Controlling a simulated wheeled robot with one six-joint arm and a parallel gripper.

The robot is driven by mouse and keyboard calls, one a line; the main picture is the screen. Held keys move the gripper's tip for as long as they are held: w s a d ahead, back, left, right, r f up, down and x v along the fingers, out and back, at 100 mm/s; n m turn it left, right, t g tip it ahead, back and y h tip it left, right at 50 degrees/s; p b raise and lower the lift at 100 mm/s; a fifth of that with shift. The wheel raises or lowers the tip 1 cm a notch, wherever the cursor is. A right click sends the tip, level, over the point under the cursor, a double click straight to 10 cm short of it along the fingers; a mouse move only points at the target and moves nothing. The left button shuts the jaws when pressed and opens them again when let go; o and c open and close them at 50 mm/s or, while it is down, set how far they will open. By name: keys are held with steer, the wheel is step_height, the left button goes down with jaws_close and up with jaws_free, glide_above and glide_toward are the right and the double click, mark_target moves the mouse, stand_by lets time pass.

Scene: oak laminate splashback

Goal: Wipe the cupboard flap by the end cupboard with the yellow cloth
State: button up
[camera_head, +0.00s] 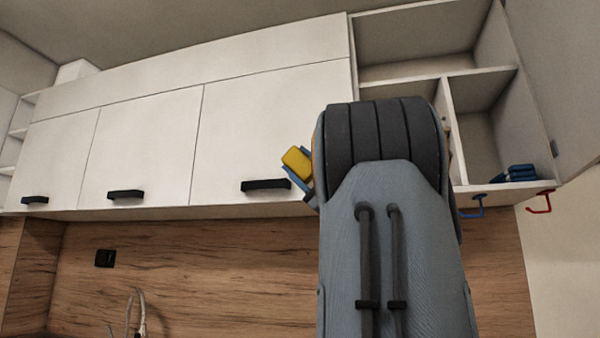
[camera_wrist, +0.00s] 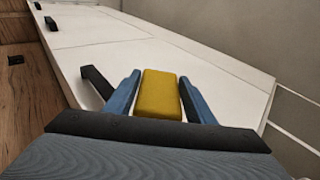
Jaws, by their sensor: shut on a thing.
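The yellow cloth (camera_head: 297,158) is a folded block, held between the blue fingers of my gripper (camera_wrist: 160,78); it also shows in the wrist view (camera_wrist: 158,98). My gripper is shut on it. The white cupboard flap (camera_head: 265,125) nearest the end cupboard is closed, with a black bar handle (camera_head: 265,185) at its bottom edge. The cloth is in front of the flap's lower right part, right of the handle; I cannot tell if they touch. The end cupboard (camera_head: 410,70) on the right shows open shelves. My arm hides part of it and the flap's lower right corner.
Two more closed flaps (camera_head: 140,145) with black handles continue left. A cupboard door (camera_head: 565,80) stands open at the far right. A blue hook (camera_head: 472,207) and a red hook (camera_head: 541,203) hang below the end cupboard. Folded blue cloths (camera_head: 520,173) lie inside it.

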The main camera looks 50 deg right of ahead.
steer(key=shift+s+a, duration=0.15)
steer(key=shift+s+a+b, duration=0.3)
steer(key=shift+a+b, duration=0.3)
steer(key=shift+a, duration=0.05)
steer(key=shift+s+a+b, duration=0.3)
steer(key=shift+a+b, duration=0.25)
steer(key=shift+a, duration=0.05)
steer(key=shift+d, duration=0.15)
steer(key=shift+w+d+p, duration=0.15)
steer(key=shift+w+d, duration=0.35)
steer(key=shift+d, duration=0.5)
steer(key=shift+w+d+p, duration=0.1)
steer(key=shift+w+d, duration=0.45)
steer(key=shift+d, duration=0.5)
steer(key=shift+w+d+p, duration=0.15)
steer(key=shift+w+d, duration=0.35)
steer(key=shift+d, duration=0.5)
steer(key=shift+w+d, duration=0.25)
steer(key=shift+d, duration=0.2)
steer(key=shift+w+d, duration=0.2)
steer(key=shift+d, duration=0.25)
steer(key=shift+c, duration=0.2)
steer(key=shift+s, duration=0.1)
